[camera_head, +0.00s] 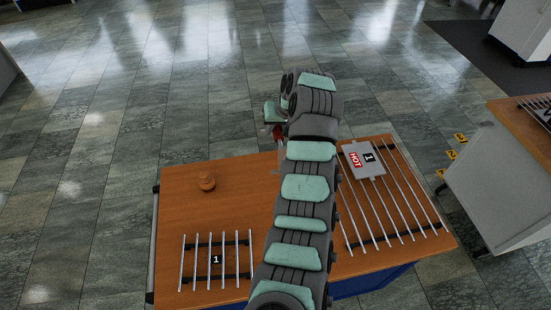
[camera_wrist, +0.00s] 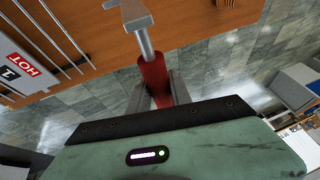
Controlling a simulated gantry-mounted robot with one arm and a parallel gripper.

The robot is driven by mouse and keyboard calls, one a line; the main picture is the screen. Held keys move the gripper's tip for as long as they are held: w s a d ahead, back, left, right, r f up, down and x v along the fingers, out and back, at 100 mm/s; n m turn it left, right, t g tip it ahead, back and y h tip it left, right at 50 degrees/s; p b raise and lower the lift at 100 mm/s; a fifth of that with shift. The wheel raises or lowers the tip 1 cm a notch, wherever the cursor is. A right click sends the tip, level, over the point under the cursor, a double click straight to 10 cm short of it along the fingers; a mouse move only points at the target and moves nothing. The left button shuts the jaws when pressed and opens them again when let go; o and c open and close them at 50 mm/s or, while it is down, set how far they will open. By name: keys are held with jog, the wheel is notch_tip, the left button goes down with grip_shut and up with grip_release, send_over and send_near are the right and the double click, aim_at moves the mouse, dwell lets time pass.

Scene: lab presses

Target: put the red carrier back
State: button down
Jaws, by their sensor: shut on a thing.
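The red carrier (camera_wrist: 152,75) has a red round handle and a grey metal shank ending in a small flat head. In the wrist view my gripper (camera_wrist: 160,92) is shut on its handle, and the shank points away from the fingers. In the head view only a bit of red handle (camera_head: 278,132) shows beside my arm, near the far edge of the wooden table (camera_head: 235,205). My arm hides most of the gripper there. A left rack (camera_head: 216,243) of metal bars has a black "1" label. A right rack (camera_head: 400,205) of longer bars also lies on the table.
A grey plate marked "HOT" and "1" (camera_head: 362,160) lies on the right rack; it also shows in the wrist view (camera_wrist: 15,65). A small orange-brown round object (camera_head: 207,181) stands at the table's back left. Bare wood surrounds it. Another bench (camera_head: 510,160) stands at right.

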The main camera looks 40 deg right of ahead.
notch_tip(320, 180, down, 12)
jog(key=shift+f, duration=0.15)
dwell(0.4)
jog(key=shift+f, duration=0.2)
jog(key=c, duration=1.2)
grip_release()
jog(key=shift+o, duration=0.2)
jog(key=v, duration=1.2)
jog(key=shift+w+r, duration=0.1)
